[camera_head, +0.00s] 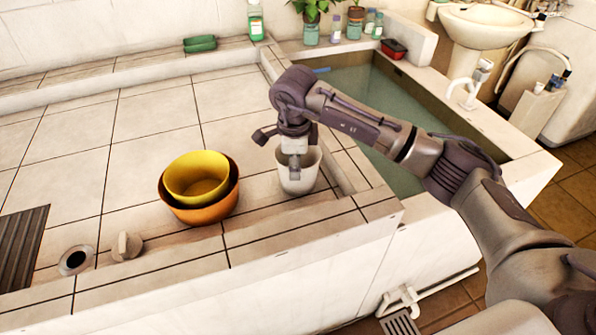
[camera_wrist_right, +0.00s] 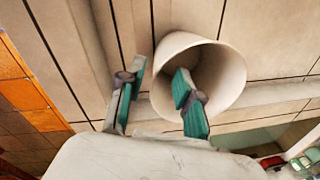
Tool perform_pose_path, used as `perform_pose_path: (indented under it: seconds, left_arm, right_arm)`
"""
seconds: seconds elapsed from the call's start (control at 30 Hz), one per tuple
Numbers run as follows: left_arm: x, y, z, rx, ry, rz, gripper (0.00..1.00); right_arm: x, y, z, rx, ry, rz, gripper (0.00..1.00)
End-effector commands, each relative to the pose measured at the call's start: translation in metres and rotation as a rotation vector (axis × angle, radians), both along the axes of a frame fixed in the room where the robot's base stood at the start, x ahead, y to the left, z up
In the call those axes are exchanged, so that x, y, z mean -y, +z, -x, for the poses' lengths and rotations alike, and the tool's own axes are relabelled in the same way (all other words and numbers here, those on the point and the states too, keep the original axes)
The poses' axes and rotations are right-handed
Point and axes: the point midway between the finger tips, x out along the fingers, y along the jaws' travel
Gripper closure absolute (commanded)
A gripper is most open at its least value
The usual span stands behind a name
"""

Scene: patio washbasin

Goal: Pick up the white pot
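The white pot (camera_head: 299,183) stands upright on the tiled ledge, close to the edge of the water basin. It also shows in the right wrist view (camera_wrist_right: 226,75), with its mouth towards the camera. My right gripper (camera_head: 294,170) is over the pot, pointing down. In the wrist view, its fingers are apart: one is inside the pot's mouth and the other is outside the wall, so the rim lies between them. A gap shows between the outer finger and the wall. My left gripper is out of view.
A yellow bowl (camera_head: 197,180) sits inside an orange bowl (camera_head: 201,211) left of the pot. A stone-like plug (camera_head: 127,246) lies beside a drain hole (camera_head: 76,261). The water basin (camera_head: 372,98) is behind right. Bottles and plants line the back ledge; tiles behind the bowls are clear.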

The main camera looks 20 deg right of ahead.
Motion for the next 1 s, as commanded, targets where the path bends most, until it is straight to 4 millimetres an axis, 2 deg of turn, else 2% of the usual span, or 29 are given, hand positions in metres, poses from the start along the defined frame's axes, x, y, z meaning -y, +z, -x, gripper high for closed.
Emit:
perform_pose_path:
  seconds: [0.1,0.23,0.53,0.73,0.77,1.0]
  left_arm:
    - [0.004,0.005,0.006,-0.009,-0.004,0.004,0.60]
    - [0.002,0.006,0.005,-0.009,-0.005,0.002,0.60]
    - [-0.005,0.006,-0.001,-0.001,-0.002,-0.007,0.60]
    - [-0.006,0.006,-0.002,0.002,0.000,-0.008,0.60]
    - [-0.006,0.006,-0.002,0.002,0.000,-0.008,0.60]
    - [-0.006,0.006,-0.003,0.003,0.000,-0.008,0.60]
  right_arm:
    - [0.000,-0.020,0.001,-0.007,-0.001,0.001,0.66]
    - [0.001,-0.036,-0.002,-0.003,-0.002,0.001,0.66]
    - [0.001,-0.042,-0.003,-0.001,0.000,0.001,0.66]
    - [0.001,-0.042,-0.003,-0.001,-0.001,0.001,0.98]
    - [0.001,-0.042,-0.003,-0.001,-0.001,0.001,1.00]
    - [0.001,-0.042,-0.003,-0.001,-0.001,0.001,1.00]
